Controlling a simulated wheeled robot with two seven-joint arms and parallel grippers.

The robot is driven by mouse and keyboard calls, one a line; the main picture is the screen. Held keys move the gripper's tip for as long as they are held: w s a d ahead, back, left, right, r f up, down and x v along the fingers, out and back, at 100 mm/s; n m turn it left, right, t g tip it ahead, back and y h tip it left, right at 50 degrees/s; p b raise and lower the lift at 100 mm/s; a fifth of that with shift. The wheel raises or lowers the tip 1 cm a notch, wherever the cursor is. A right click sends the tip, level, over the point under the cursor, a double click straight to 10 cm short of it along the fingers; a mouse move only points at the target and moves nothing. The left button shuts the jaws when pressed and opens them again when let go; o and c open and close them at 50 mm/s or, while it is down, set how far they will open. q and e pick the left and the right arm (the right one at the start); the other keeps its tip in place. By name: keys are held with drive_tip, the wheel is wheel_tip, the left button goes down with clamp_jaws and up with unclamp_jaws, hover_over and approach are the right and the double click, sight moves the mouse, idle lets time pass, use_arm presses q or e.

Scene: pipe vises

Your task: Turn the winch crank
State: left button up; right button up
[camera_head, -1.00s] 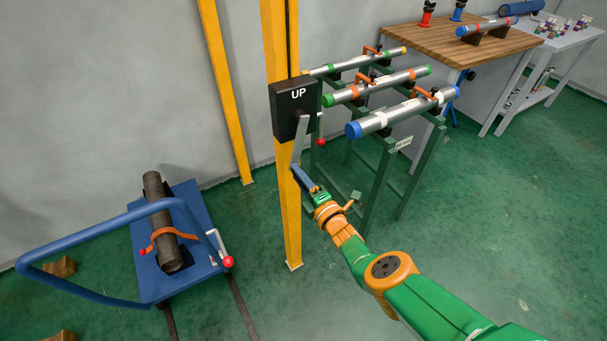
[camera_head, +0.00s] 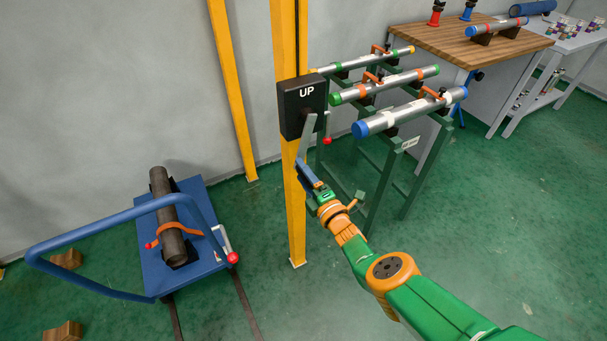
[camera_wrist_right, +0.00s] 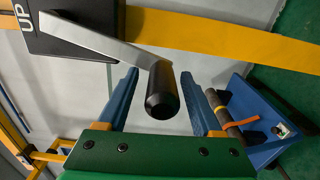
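The winch is a black box marked UP (camera_head: 303,105) on a yellow post. Its flat grey crank arm (camera_head: 308,135) hangs down from the box, and it also shows in the right wrist view (camera_wrist_right: 100,38). The black cylindrical crank handle (camera_wrist_right: 162,92) shows in the right wrist view, at the end of the arm. My right gripper (camera_head: 300,163) is at the lower end of the crank. Its blue fingers are open on either side of the handle, with visible gaps on both sides. The handle's far end is hidden in the head view. My left gripper is not in view.
A green rack with several clamped pipes (camera_head: 410,112) stands just right of the post. A blue cart (camera_head: 190,275) with a strapped dark pipe (camera_head: 168,215) is at the left. A wooden-topped bench (camera_head: 440,40) is at the back right. Floor at the right is clear.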

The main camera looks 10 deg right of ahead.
drive_tip(key=s+p, duration=0.1)
drive_tip(key=s+d+r+p, duration=0.1)
drive_tip(key=p, duration=0.1)
drive_tip(key=shift+s, duration=0.2)
drive_tip(key=p+v, duration=0.1)
drive_tip(key=v, duration=0.1)
drive_tip(key=f+p+v, duration=0.1)
drive_tip(key=v, duration=0.1)
drive_tip(key=shift+s, duration=0.25)
